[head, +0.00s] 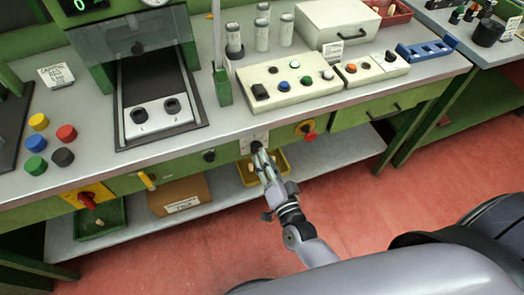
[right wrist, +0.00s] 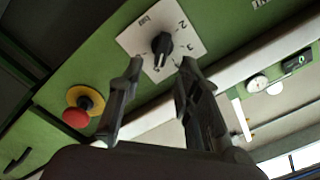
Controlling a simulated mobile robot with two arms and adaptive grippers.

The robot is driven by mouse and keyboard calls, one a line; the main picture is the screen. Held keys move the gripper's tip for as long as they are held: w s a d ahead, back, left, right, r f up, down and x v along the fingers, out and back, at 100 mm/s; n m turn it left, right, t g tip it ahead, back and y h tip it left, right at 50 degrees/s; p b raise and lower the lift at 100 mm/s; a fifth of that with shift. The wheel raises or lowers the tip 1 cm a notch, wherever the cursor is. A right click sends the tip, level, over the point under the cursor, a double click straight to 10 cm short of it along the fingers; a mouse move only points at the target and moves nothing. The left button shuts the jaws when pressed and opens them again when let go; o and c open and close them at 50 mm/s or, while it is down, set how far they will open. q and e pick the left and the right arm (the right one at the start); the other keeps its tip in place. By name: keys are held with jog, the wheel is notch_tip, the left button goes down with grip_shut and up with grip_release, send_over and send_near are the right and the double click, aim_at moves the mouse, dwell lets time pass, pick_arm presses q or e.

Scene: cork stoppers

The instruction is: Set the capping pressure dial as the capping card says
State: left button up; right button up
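The pressure dial is a black knob (right wrist: 162,45) on a white plate (right wrist: 144,34) marked "bar", with 2 and 3 readable, on the green front panel. The plate also shows in the head view (head: 246,139). My right gripper (right wrist: 161,64) is open, with one fingertip on each side of the knob and a little short of it; contact cannot be told. In the head view the right gripper (head: 258,152) partly covers the knob. I cannot tell which number the knob points to. The capping card (head: 56,76) stands at the bench's left; its small writing is not clearly legible. My left gripper is out of view.
A red stop knob on yellow (head: 309,137) sits right of the dial. A black knob (head: 209,155) is left of it, and a red switch on yellow (head: 87,199) is farther left. A yellow tray (head: 283,177) stands on the shelf below.

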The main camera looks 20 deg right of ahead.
jog(key=s, duration=0.7)
jog(key=shift+s+d, duration=0.15)
jog(key=s+f+n+g+y, duration=0.1)
jog(key=s+f+n+g, duration=0.35)
jog(key=f, duration=0.95)
jog(key=s+f+n+g, duration=0.35)
jog(key=s+f, duration=0.25)
jog(key=f, duration=0.8)
jog(key=s+d+f+n+g, duration=0.2)
jog(key=s+f, duration=0.4)
jog(key=s, duration=0.4)
jog(key=s+d+f+n+g+h, duration=0.1)
jog(key=s+d+f+g, duration=0.4)
jog(key=s, duration=0.6)
notch_tip(320, 180, down, 2)
jog(key=shift+d+f+n+g+h, duration=0.1)
jog(key=shift+d+n+g+h, duration=0.3)
jog(key=shift+g, duration=0.6)
jog(key=shift+a, duration=0.2)
